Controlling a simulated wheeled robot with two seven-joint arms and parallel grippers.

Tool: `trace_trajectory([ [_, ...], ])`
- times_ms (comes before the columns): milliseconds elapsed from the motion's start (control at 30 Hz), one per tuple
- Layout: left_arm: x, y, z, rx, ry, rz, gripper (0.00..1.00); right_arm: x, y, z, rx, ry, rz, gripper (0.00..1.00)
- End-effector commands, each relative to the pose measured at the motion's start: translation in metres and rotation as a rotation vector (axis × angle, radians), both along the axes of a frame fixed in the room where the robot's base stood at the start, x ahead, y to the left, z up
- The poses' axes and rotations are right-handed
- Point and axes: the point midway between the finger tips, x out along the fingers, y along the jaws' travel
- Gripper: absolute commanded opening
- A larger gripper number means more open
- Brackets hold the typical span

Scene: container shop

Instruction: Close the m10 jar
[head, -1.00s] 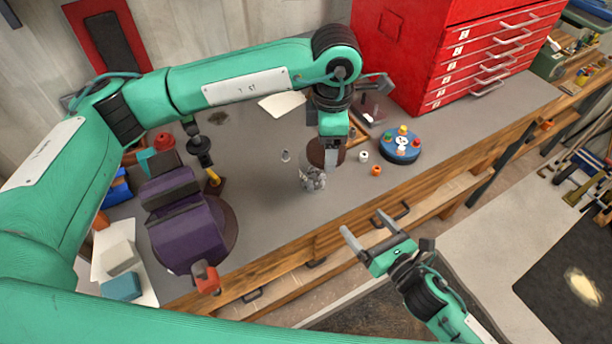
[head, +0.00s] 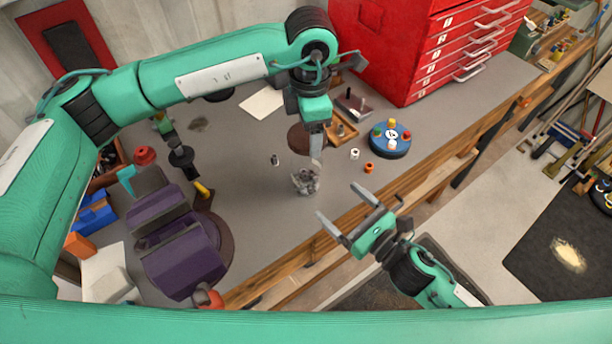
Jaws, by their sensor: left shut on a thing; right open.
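A small clear jar (head: 305,181) with grey metal pieces in it stands on the grey bench near its front edge. No label on it is legible. My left gripper (head: 316,157) points down at the jar's back right side and is shut on it, though the fingers partly hide the contact. My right gripper (head: 338,200) is open and empty, in front of the jar and to its right, near the bench edge. I cannot make out which piece is the jar's lid.
A brown round disc (head: 298,139) lies behind the jar. A small dark piece (head: 275,160) is left of it; a white piece (head: 355,153) and an orange piece (head: 369,168) are right. A blue round tray (head: 378,150), red drawer cabinet (head: 400,65) and purple vise (head: 180,262) surround the area.

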Motion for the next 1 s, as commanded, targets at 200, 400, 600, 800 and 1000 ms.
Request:
trace_trajectory([
  [200, 0.000, 0.000, 0.000, 0.000, 0.000, 0.000, 0.50, 0.012, 0.010, 0.001, 0.003, -0.002, -0.001, 0.88],
  [400, 0.000, 0.000, 0.000, 0.000, 0.000, 0.000, 0.50, 0.033, 0.029, 0.001, 0.003, -0.002, -0.001, 0.88],
  [600, 0.000, 0.000, 0.000, 0.000, 0.000, 0.000, 0.50, 0.058, 0.051, 0.001, 0.003, -0.002, -0.001, 0.88],
  [800, 0.000, 0.000, 0.000, 0.000, 0.000, 0.000, 0.50, 0.079, 0.069, 0.001, 0.001, -0.002, -0.001, 0.88],
  [1000, 0.000, 0.000, 0.000, 0.000, 0.000, 0.000, 0.50, 0.089, 0.078, 0.000, 0.001, 0.001, -0.001, 0.88],
])
